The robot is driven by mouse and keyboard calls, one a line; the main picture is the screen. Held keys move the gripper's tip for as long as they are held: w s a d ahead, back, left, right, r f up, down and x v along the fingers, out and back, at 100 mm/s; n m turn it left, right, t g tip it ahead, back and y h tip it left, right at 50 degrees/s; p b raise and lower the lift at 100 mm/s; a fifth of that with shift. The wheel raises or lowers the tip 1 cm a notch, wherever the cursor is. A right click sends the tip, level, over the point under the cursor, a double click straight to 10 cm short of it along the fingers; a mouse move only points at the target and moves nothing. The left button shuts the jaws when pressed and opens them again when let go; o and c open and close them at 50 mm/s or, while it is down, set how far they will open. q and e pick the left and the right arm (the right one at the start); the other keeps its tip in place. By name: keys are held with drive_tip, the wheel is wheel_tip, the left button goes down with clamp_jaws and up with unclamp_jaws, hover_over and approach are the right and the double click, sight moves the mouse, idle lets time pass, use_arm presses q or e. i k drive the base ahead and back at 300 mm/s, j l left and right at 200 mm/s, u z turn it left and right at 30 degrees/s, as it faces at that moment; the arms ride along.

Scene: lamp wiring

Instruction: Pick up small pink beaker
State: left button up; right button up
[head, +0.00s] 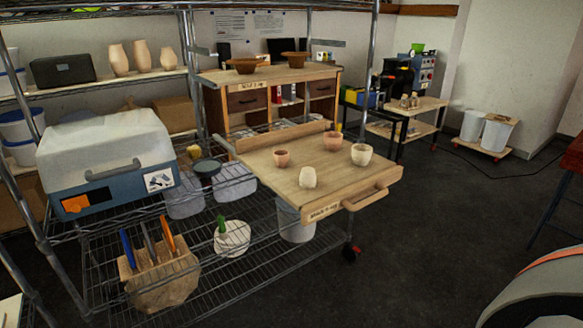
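A small pink beaker (281,158) stands upright at the left of a wooden pull-out board (270,190). A second, slightly larger pinkish cup (333,141) stands further back and to its right. A cream beaker (308,178) stands nearer the front edge, and a cream cup (361,154) stands to the right. All of them are apart from each other. Neither of my grippers is in view, so nothing is seen near the beakers.
Wire shelving posts (371,62) rise beside the board. A blue-grey box with a white lid (105,155) stands at the left. A tool block (160,275) sits on the lower wire shelf. A wooden cabinet (270,95) stands behind. Dark floor (430,240) is open at the right.

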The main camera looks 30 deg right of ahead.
sight(281, 159)
drive_tip(key=z, duration=1.1)
